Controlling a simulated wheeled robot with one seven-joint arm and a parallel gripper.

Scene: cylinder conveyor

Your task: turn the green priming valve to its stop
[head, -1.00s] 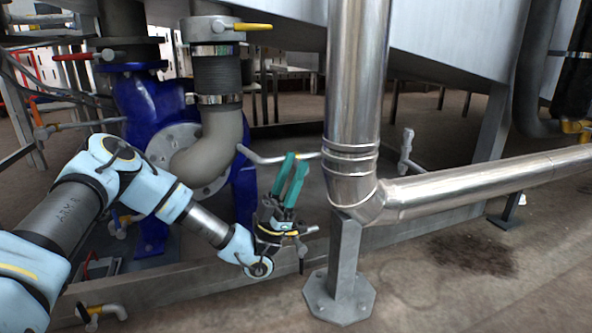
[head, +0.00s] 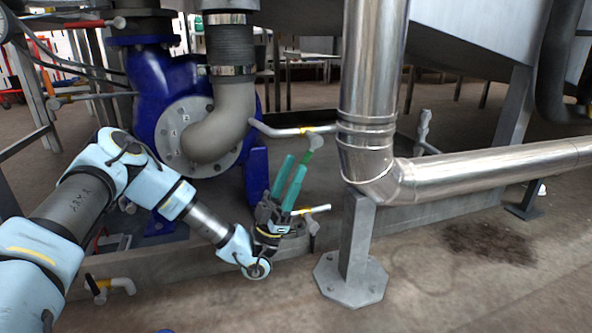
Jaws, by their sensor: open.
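The valve's body is small and hard to make out.
A blue pump (head: 155,85) with a grey elbow (head: 222,135) stands left. A shiny steel pipe (head: 372,85) on a post (head: 357,235) stands close on the right. Floor (head: 440,290) is clear at front right.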

